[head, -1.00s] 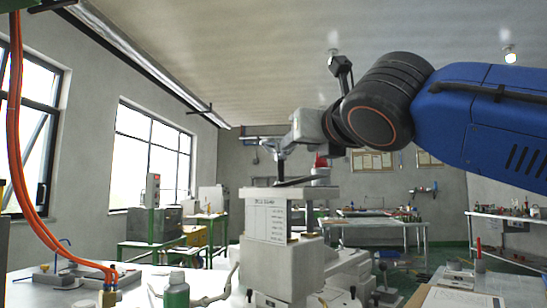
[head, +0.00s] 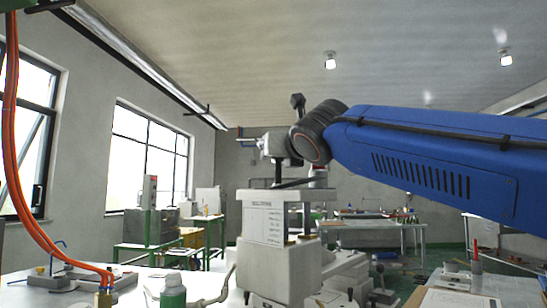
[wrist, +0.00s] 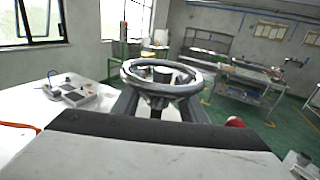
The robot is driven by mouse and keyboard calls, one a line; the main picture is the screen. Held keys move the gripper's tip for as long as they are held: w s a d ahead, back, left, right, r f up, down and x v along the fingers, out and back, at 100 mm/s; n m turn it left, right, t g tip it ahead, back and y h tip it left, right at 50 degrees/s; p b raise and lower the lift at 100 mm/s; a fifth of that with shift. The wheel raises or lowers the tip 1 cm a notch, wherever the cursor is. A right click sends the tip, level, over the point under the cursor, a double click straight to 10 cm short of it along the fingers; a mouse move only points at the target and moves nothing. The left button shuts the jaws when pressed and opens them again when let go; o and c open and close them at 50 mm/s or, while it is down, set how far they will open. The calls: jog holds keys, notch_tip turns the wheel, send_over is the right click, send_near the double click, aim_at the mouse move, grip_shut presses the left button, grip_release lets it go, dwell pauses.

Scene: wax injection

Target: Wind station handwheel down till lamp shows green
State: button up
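The wax injection station (head: 268,262) is a pale grey machine with a printed label, at the centre of the head view. My gripper (head: 258,143) points left just above its top. In the wrist view, the grey handwheel (wrist: 160,74) with its spokes and hub lies straight ahead. Two dark fingers of my gripper (wrist: 158,106) stand apart below and around the wheel's near side; contact with the rim cannot be made out. A red lamp (wrist: 235,122) shows right of the wheel, and as a small red spot in the head view (head: 319,167).
Green-framed benches (head: 148,243) stand behind.

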jog(key=shift+x, duration=1.4)
jog(key=c, duration=0.9)
jog(key=shift+c, duration=0.2)
